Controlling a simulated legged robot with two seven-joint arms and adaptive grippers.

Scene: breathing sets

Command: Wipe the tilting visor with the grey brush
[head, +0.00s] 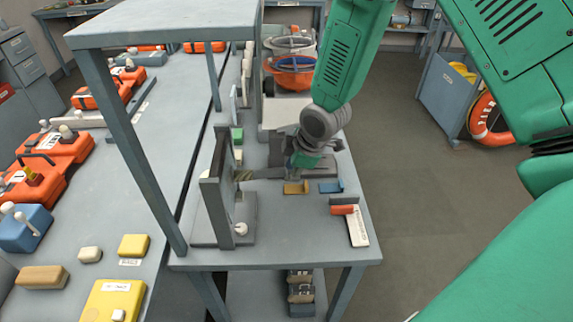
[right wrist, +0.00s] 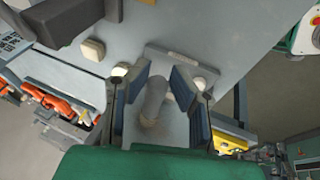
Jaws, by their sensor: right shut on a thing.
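The visor (head: 217,197) stands upright in a dark grey frame on a grey base, at the left side of the small table in the head view. My right gripper (head: 304,160) is right of the frame, low over the table. In the right wrist view its two fingers (right wrist: 157,95) stand either side of a grey, rounded handle, which I take for the grey brush (right wrist: 153,103). In the head view a grey bar reaches from near the gripper to the frame; I cannot tell whether it is the brush or touches the visor. My left gripper is not in view.
A grey shelf (head: 165,22) on posts stands above the table's left side. Yellow (head: 296,188), blue (head: 331,187) and orange (head: 343,210) blocks lie right of the visor.

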